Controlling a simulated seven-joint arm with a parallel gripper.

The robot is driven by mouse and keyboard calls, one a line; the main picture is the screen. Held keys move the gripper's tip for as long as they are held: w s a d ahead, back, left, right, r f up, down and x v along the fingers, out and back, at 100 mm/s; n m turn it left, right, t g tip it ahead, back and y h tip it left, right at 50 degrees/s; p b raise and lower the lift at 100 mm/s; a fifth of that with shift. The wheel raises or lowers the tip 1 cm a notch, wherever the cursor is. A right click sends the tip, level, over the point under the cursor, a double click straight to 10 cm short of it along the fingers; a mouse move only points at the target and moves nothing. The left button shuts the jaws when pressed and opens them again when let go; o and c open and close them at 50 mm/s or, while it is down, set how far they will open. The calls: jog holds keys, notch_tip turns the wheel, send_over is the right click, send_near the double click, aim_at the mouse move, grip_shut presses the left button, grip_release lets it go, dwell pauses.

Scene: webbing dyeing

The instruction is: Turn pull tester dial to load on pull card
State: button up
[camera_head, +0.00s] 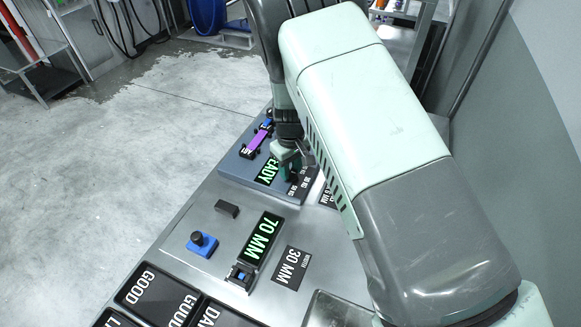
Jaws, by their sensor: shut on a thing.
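The pull tester (233,168) is a blue-grey unit at the far end of the steel bench. My gripper (291,173) points down over the tester's right part, beside the display. It is shut on the dial, which the fingers mostly hide, so its pointer cannot be read. White load marks (304,183) in KG show beside it. A dark card (328,198) lies right of the tester, partly hidden by my arm; I cannot tell whether it is the pull card.
Nearer on the steel bench (195,217) are a green "70 MM" display (261,237), a "30 MM" card (290,268), a blue block with a black knob (202,243), a small dark block (227,209) and black labelled trays (157,290). My arm covers the right side.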

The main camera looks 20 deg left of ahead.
aim_at(291, 171)
jog(key=m, duration=0.4)
jog(key=shift+m, duration=2.3)
jog(key=o, duration=1)
jog(key=shift+o, duration=0.2)
notch_tip(291, 171, up, 11)
